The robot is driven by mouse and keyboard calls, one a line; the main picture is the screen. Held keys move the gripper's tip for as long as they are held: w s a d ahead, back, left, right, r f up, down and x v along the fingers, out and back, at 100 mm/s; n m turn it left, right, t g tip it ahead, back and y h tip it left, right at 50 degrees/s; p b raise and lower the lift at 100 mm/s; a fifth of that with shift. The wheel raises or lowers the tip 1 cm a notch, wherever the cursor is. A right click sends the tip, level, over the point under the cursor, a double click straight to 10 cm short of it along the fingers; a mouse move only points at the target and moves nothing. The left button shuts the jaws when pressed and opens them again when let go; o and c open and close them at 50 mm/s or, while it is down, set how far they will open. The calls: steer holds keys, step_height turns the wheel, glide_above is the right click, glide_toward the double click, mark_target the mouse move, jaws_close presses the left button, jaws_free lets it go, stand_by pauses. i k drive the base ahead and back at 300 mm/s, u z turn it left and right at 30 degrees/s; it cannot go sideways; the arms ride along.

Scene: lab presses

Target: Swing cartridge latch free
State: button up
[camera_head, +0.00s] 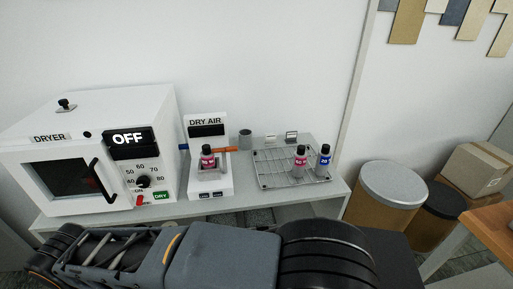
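A white unit labelled DRY AIR (206,121) stands on the bench beside the dryer. A bottle with a dark cap and red label (207,158) stands in its front recess. An orange bar (228,149) shows at the unit's right side and a blue piece (184,147) at its left; I cannot tell whether either is the cartridge latch. The latch's state is not clear at this size. My gripper is not in view; only dark links of my arm cross the bottom of the picture.
The white dryer (118,103) reads OFF and its door looks shut. A wire rack (285,178) holds a red-labelled bottle (300,158) and a blue-labelled bottle (324,157). A grey cup (245,139) stands behind. Drums (391,184) and a cardboard box (480,168) are at right.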

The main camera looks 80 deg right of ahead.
mark_target(234, 149)
steer(key=z, duration=2.3)
steer(key=k, duration=1.5)
steer(key=z, duration=0.55)
steer(key=i, duration=0.5)
steer(key=z, duration=0.7)
steer(key=i, duration=0.9)
steer(key=u, duration=0.9)
steer(key=i, duration=0.65)
steer(key=u, duration=0.7)
